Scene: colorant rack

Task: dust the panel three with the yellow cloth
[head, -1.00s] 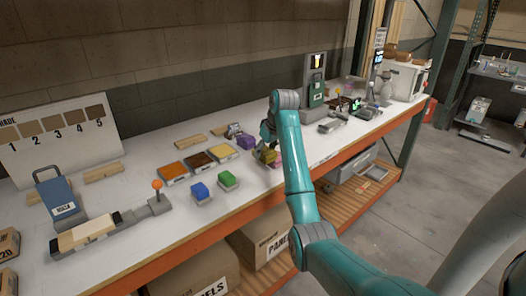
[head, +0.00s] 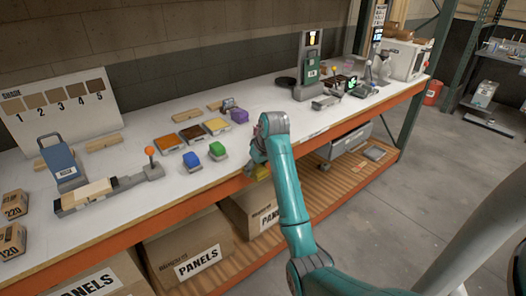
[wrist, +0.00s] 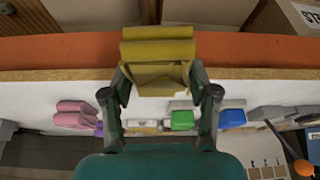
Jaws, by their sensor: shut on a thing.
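My gripper (wrist: 157,85) is shut on the yellow cloth (wrist: 157,50), a folded dull-yellow bundle that sticks out past the fingertips in the wrist view. In the head view my gripper is mostly hidden behind my arm, and a bit of the cloth (head: 259,173) shows at the bench's front edge. A shade board (head: 60,105) with swatches numbered 1 to 5 stands at the back left. A pale wooden panel (head: 88,193) lies in a grey holder at the left. I cannot tell which piece is panel three.
Green (head: 217,151) and blue (head: 191,161) blocks and several colorant trays (head: 192,134) sit left of my gripper.

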